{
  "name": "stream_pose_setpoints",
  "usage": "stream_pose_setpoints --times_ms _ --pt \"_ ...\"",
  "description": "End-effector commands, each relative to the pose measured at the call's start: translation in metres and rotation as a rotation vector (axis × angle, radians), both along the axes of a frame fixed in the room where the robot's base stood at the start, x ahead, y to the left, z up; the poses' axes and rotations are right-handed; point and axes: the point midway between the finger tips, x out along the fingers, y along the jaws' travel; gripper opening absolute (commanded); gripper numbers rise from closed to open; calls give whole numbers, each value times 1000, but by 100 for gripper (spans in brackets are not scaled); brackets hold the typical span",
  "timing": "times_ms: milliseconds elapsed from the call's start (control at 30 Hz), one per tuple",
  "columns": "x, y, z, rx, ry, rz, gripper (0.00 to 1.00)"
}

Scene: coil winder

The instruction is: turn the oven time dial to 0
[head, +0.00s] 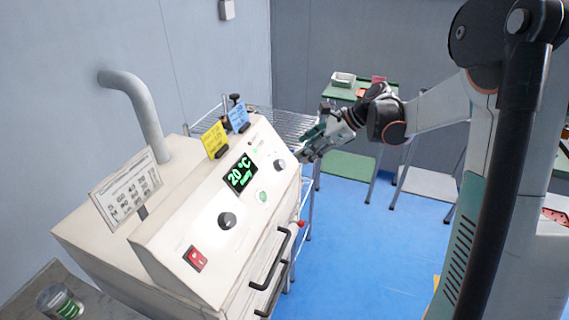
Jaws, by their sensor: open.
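The oven (175,235) is a cream box with a sloped front panel. Its display (240,173) shows green text reading about 20 °C, with a smaller line below. A dark dial (227,220) sits at the panel's lower left, and a greyish dial (280,165) at the upper right. I cannot read their labels or settings, so I cannot tell which is the time dial. My gripper (306,149) is open and empty at the panel's right end, close to the greyish dial. A gap appears between them; the exact distance is unclear.
A red switch (196,259), a green button (263,197) and dark door handles (270,267) are on the oven. Yellow (214,139) and blue (238,117) cards stand on top. A wire rack (285,124) and green table (349,93) stand behind. Blue floor (350,255) is clear to the right.

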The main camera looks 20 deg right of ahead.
Motion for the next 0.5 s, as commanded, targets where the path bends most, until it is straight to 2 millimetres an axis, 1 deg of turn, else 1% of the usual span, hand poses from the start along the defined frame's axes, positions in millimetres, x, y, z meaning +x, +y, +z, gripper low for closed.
stream_pose_setpoints --times_ms 33,200,400,500 --pt "4 7 -10 0 0 3 51" --pt "17 28 -34 -1 -1 3 51" --pt "30 47 -57 -1 -2 2 51" --pt "35 54 -64 -2 -1 1 51"
